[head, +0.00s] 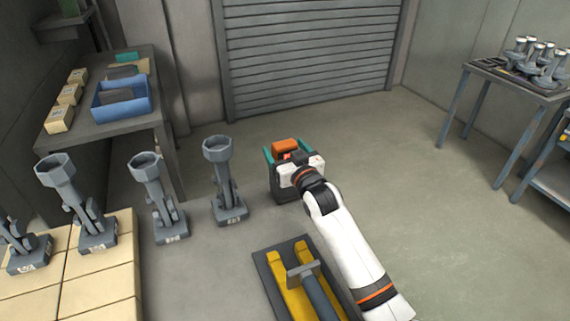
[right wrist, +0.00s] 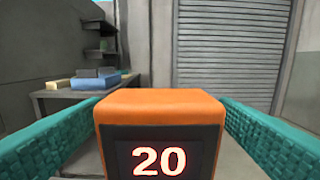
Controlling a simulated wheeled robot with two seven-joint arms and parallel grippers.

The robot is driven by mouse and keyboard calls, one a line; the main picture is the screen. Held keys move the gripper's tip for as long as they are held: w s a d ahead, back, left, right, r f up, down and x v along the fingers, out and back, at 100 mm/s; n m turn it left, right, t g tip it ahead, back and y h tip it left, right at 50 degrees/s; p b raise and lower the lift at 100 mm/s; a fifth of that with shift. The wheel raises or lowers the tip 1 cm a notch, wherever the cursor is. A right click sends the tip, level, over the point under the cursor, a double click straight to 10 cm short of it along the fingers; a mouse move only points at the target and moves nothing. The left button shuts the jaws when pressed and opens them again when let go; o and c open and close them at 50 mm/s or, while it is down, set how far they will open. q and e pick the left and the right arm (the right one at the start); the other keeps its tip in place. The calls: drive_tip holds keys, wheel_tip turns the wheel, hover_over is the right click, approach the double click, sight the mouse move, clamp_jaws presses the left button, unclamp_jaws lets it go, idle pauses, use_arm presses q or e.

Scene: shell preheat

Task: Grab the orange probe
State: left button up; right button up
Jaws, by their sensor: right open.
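The orange probe (right wrist: 160,104) is a box with an orange top and a dark front panel reading 20, centred close ahead in the right wrist view. In the head view the orange probe (head: 284,145) shows just beyond my right gripper (head: 290,153). My right gripper is open, with a teal finger on each side of the probe. In the right wrist view a gap shows between the probe and each finger. My wrist hides part of the probe in the head view. My left gripper is not in view.
Several grey stands with cup-shaped tops (head: 218,150) are at the left, some on a tan tiled platform (head: 105,265). A pallet jack with yellow forks (head: 290,285) is in front. A table with a blue bin (head: 122,97) is back left.

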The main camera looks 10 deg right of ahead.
drive_tip(key=w, duration=0.1)
drive_tip(key=w+b, duration=0.1)
drive_tip(key=shift+w+a+f, duration=0.2)
drive_tip(key=shift+w+a, duration=0.1)
drive_tip(key=shift+s+r, duration=0.1)
drive_tip(key=shift+r, duration=0.05)
drive_tip(key=shift+c, duration=0.9)
drive_tip(key=c, duration=1)
drive_tip(key=shift+o, duration=0.2)
